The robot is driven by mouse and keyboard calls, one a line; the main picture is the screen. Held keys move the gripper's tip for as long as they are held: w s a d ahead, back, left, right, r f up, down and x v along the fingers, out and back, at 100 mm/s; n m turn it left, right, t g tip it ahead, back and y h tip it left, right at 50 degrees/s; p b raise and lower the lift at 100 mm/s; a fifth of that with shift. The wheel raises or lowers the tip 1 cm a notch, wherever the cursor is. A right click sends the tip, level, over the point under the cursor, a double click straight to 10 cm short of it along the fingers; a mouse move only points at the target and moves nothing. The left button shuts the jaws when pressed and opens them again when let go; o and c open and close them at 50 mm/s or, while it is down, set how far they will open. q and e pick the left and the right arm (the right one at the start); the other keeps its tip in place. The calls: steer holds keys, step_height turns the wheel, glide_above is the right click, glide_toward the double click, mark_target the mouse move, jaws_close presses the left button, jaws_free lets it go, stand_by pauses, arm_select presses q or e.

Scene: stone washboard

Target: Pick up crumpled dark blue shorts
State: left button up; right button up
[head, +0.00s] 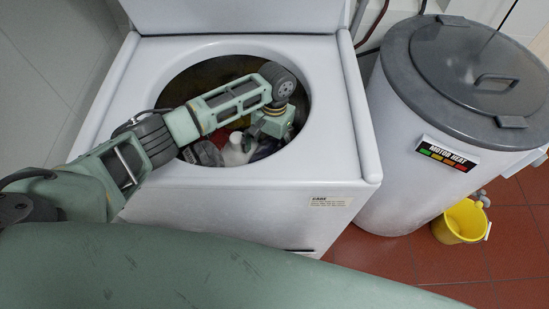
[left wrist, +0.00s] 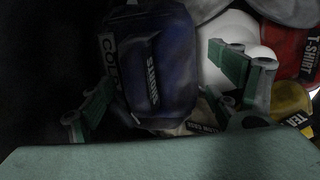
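The dark blue shorts (left wrist: 178,62) lie crumpled inside the washer drum, with a dark label on them that seems to read SHORTS. In the left wrist view my left gripper (left wrist: 160,85) is open, with one green finger to the left of the blue cloth and the other to its right. I cannot tell whether either finger touches it. In the head view my left gripper (head: 272,124) reaches down into the drum at its right side and hides part of the laundry. My right gripper is not in view.
The white washing machine (head: 346,120) has a round opening whose rim surrounds my arm. Red cloth labelled T-SHIRT (left wrist: 286,48), yellow cloth (left wrist: 290,98) and white cloth (left wrist: 238,30) lie right of the shorts. A grey-lidded drum (head: 400,130) and yellow bucket (head: 458,222) stand at right.

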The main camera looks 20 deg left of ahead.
mark_target(267, 150)
arm_select(q)
steer(key=c, duration=1.3)
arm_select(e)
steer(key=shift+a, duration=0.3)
arm_select(q)
steer(key=shift+r, duration=0.1)
steer(key=shift+w+r, duration=0.1)
